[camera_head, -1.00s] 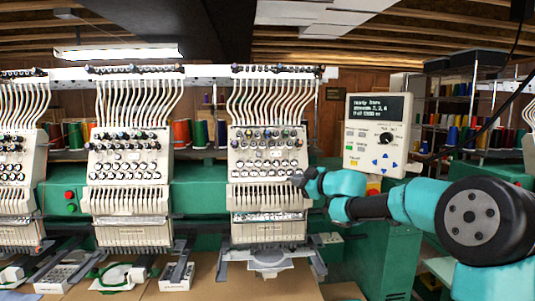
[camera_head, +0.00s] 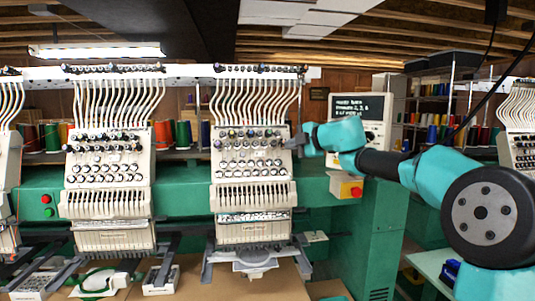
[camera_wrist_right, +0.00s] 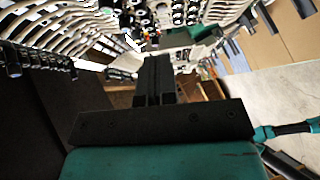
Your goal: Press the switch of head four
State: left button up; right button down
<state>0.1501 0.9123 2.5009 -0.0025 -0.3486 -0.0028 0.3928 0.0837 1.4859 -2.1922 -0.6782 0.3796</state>
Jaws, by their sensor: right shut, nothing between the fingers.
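The embroidery head nearest the control panel (camera_head: 252,172) is cream, with rows of dark and pale knobs on its face. I cannot make out its switch or a head number. My right gripper (camera_head: 293,143) comes in from the right and is shut and empty. Its tip is beside the head's upper right edge, level with the knob rows; I cannot tell whether it touches. In the right wrist view the closed dark fingers (camera_wrist_right: 155,72) point toward the machine's knobs and pale thread tubes. My left gripper is not in view.
A control panel (camera_head: 374,108) with a lit text screen stands behind my right arm, which hides its lower part. Another cream head (camera_head: 107,172) stands to the left. Several thread spools stand behind.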

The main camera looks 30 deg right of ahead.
send_near(260, 154)
jog(key=w+a, duration=0.3)
jog(key=a, duration=0.1)
jog(key=shift+w+d+f, duration=0.45)
jog(key=shift+w+d, duration=0.3)
jog(key=shift+d, duration=0.05)
jog(key=shift+w+d+f, duration=0.3)
jog(key=shift+w+d, duration=0.1)
jog(key=shift+w, duration=0.3)
